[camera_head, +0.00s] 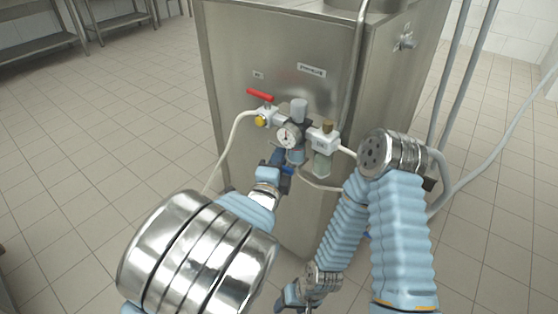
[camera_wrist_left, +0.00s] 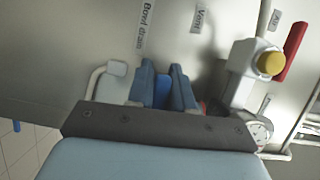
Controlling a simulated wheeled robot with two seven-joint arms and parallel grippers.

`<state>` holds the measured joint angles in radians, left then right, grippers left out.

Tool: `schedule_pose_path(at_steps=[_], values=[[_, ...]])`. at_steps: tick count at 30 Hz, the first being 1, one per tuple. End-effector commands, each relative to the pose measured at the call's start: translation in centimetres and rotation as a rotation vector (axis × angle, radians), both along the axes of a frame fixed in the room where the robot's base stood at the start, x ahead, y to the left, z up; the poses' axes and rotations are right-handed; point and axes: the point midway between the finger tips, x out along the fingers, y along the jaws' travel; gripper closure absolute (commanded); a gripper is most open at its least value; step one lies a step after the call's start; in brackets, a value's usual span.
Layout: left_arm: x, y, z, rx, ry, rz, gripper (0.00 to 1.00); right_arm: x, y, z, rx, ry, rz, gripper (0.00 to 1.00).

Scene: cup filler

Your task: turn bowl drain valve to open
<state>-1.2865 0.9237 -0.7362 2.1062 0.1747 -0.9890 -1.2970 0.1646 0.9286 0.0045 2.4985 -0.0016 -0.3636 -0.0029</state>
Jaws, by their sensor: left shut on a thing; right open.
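The bowl drain valve has a blue handle (camera_wrist_left: 163,90), seen in the left wrist view below the "Bowl drain" label (camera_wrist_left: 146,25). My left gripper (camera_wrist_left: 163,85) is shut on this handle, one blue-grey finger on each side. The fingers hide much of the handle, so its angle is hard to tell. A pale fitting (camera_wrist_left: 116,68) shows left of the fingers. In the head view my left gripper (camera_head: 277,161) is at the cabinet front, below the gauge; the valve is mostly hidden there. My right gripper (camera_head: 284,301) is open and low at the bottom edge, away from the valve.
The steel cabinet (camera_head: 235,50) carries a red lever (camera_head: 260,95) with a yellow knob (camera_head: 261,121), a round gauge (camera_head: 289,136) and a filter unit (camera_head: 323,140) close above my left gripper. A pale hose (camera_head: 230,137) hangs left. Tiled floor (camera_head: 110,130) is clear at left.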

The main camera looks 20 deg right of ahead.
Motion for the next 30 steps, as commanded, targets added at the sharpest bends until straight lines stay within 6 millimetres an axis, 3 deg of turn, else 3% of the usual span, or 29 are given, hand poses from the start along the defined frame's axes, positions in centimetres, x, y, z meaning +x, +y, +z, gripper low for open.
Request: schedule_pose_path(at_steps=[30], values=[[-1.1,-0.8,-3.3,-0.556,0.708,0.002,1.0,0.2,-0.4,-5.6,-0.003,0.001,-0.007,0.37]])
